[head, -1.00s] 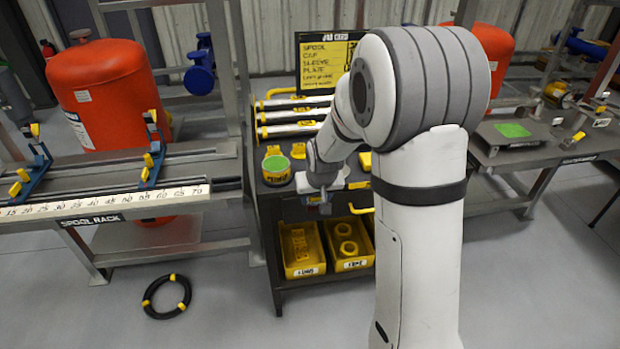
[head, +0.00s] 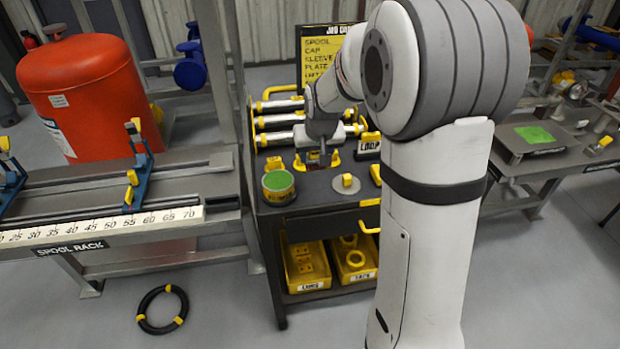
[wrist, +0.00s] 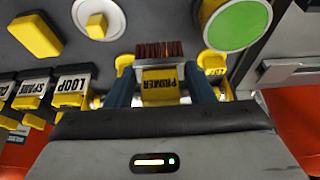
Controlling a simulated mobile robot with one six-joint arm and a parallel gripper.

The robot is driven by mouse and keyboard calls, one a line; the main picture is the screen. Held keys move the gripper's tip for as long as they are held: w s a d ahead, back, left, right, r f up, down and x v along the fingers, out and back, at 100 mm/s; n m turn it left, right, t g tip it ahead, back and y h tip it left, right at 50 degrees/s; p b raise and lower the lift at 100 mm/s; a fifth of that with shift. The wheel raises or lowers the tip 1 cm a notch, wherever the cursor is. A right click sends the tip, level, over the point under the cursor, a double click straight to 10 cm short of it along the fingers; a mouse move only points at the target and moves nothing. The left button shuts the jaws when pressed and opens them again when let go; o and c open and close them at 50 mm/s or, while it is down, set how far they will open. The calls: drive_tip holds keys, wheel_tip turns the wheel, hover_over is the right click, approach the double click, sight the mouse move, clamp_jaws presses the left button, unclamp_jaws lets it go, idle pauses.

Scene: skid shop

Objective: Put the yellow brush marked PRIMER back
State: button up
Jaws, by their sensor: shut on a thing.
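The yellow brush marked PRIMER (wrist: 160,86) is between the blue fingers of my gripper (wrist: 161,92) in the wrist view. Its dark red bristles (wrist: 160,49) point away from the palm, and its label reads upside down. In the head view my gripper (head: 317,158) is low at the back of the dark cart top (head: 322,203), with the brush mostly hidden. Yellow pieces flank the gripper there, one at its left (head: 301,164). I cannot tell whether the brush touches them or the cart.
A green-topped yellow tin (head: 278,187) stands left in front of the gripper, and a pale disc with a knob (head: 346,183) to the right. A LOOP label block (head: 368,145) is farther right. Silver bars with yellow ends (head: 280,122) lie behind. The front middle of the cart top is clear.

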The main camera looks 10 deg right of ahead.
sight(315, 160)
wheel_tip(315, 160, down, 4)
drive_tip(key=shift+w+a, duration=0.1)
drive_tip(key=shift+a, duration=0.05)
drive_tip(key=shift+a+f, duration=0.1)
drive_tip(key=shift+f, duration=1.8)
drive_tip(key=shift+f+b, duration=0.15)
drive_tip(key=shift+b, duration=0.15)
drive_tip(key=o, duration=0.7)
drive_tip(key=shift+o, duration=0.2)
